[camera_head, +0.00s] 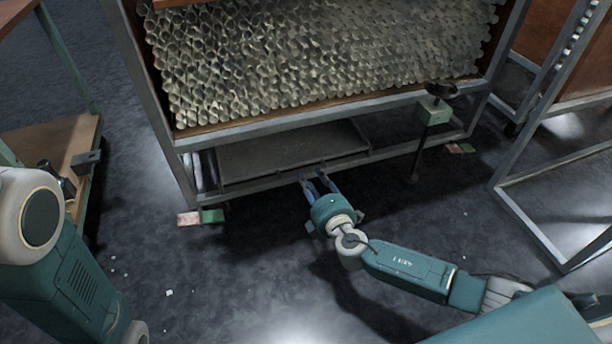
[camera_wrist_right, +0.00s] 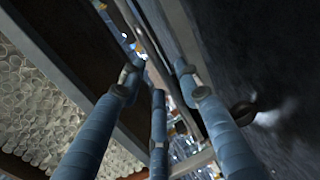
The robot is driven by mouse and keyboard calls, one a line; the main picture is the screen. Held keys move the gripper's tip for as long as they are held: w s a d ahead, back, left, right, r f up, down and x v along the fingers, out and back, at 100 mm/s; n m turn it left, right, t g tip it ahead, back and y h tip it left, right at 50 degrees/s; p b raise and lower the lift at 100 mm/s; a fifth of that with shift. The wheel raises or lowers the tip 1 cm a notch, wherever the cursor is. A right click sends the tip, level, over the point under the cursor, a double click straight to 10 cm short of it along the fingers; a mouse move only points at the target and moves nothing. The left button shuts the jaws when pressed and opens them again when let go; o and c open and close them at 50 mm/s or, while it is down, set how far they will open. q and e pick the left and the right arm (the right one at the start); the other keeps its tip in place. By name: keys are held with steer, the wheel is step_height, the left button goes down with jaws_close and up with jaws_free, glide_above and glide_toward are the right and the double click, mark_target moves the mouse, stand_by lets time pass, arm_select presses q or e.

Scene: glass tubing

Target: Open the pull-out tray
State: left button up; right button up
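The pull-out tray (camera_head: 290,150) is a flat dark grey panel low in the metal rack, under the shelf of glass tubes. Its front edge lies along the rack's lower front rail. My right gripper (camera_head: 317,178) is at this front edge, near its middle, with its blue fingers apart and pointing at it. In the right wrist view, the fingers of my right gripper (camera_wrist_right: 157,78) are spread, with a thin metal edge close to their tips. I cannot tell whether they touch it. My left gripper is out of view; only part of my left arm shows.
Many stacked glass tubes (camera_head: 310,55) fill the rack (camera_head: 300,115) above the tray. A green box on a dark stand (camera_head: 434,111) is at the rack's right front. A wooden cart (camera_head: 60,150) stands at the left, another metal frame (camera_head: 525,215) at the right. The floor in front is mostly clear.

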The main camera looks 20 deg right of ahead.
mark_target(307, 174)
steer(key=shift+w+a+f+b, duration=0.15)
steer(key=shift+w+b, duration=0.1)
steer(key=shift+w, duration=0.5)
steer(key=shift+w+d+f+b, duration=0.1)
steer(key=shift+w+b, duration=0.15)
steer(key=shift+w, duration=0.45)
steer(key=shift+w+a+f+b, duration=0.15)
steer(key=shift+w+b, duration=0.1)
steer(key=shift+w, duration=0.5)
steer(key=shift+d, duration=0.1)
steer(key=shift+c, duration=0.5)
jaws_close()
